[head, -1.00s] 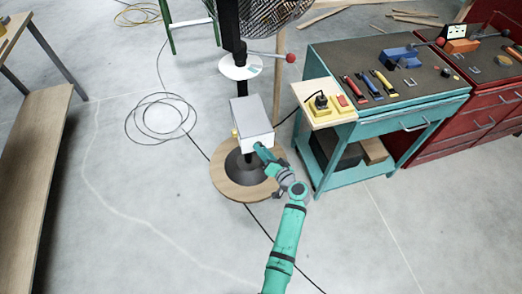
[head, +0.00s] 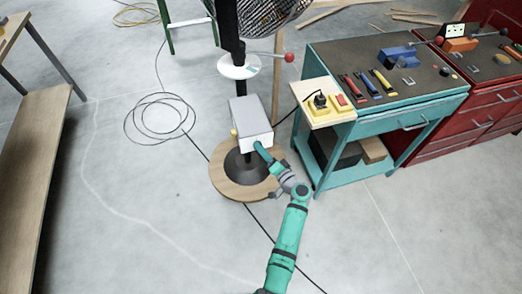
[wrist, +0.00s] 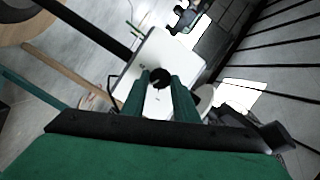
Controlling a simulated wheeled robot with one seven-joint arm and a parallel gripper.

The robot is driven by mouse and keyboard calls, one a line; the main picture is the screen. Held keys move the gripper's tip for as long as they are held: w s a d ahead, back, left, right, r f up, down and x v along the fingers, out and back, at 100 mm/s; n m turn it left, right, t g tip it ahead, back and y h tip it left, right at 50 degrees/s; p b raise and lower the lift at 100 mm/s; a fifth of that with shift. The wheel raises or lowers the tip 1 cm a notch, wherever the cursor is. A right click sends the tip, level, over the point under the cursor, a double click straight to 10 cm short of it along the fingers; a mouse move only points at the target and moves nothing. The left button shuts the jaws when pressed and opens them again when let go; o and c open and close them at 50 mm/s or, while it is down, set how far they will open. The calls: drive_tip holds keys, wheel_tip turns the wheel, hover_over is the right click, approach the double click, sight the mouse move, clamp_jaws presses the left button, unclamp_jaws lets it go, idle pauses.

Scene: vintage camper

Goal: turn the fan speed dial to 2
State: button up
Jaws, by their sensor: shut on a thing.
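The fan stands on a round wooden base, with a pole, a wire cage (head: 268,12) at the top and a grey-white control box (head: 251,117) partway up. In the wrist view the white face of the control box (wrist: 145,52) carries a black round speed dial (wrist: 159,78) with a pale mark on it. My gripper (wrist: 167,82) has its two green fingers on either side of the dial, shut on it. In the head view my gripper (head: 260,148) is at the box's front face. The dial is hidden there, and its setting is too small to read.
A teal tool cart (head: 400,112) with a wooden side shelf (head: 316,117) stands close on the right, beside a red cabinet (head: 485,95). A black cable coil (head: 160,118) lies on the left floor. A wooden bench (head: 35,160) is far left.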

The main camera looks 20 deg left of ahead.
drive_tip(key=shift+s+a, duration=0.1)
drive_tip(key=shift+a, duration=0.2)
drive_tip(key=o, duration=1.1)
drive_tip(key=shift+d, duration=0.1)
drive_tip(key=shift+d, duration=0.1)
drive_tip(key=v, duration=1)
drive_tip(key=shift+s+d, duration=0.15)
drive_tip(key=shift+d, duration=0.1)
drive_tip(key=shift+a, duration=0.1)
